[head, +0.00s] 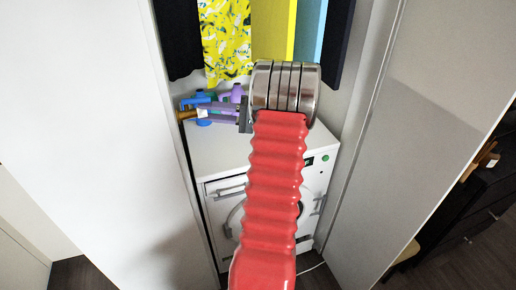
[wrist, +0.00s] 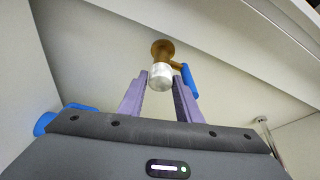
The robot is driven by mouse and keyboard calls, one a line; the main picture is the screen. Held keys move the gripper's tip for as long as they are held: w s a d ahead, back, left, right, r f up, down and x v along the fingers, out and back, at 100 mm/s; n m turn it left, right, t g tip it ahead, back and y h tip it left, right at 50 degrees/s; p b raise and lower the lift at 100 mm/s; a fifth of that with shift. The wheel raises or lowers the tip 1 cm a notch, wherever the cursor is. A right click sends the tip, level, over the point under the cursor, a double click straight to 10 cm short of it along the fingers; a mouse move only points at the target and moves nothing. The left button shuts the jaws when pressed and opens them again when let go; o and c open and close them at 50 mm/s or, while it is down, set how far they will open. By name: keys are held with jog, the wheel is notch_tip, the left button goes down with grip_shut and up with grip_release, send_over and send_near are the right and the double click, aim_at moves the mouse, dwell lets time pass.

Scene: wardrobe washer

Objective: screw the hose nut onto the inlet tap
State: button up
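The brass inlet tap (wrist: 162,49) is on the pale wall surface in the wrist view, with a blue lever (wrist: 189,82) to its right. The white hose nut (wrist: 160,77) lies in line with the tap's end, seemingly against it; whether any thread is engaged cannot be seen. No hose shows clearly behind the nut.
The white washer (head: 225,150) stands in the wardrobe niche below my arm. Clothes (head: 275,30) hang just above and behind my wrist. White panels (head: 95,120) bound the niche on both sides. Another blue part (wrist: 45,122) shows left of my gripper in the wrist view.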

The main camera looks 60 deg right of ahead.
jog(key=shift+f, duration=0.1)
jog(key=c, duration=0.6)
jog(key=o, duration=1.2)
jog(key=shift+c, duration=0.3)
jog(key=o, duration=0.4)
jog(key=shift+r, duration=0.2)
jog(key=shift+r, duration=0.1)
jog(key=shift+d, duration=0.1)
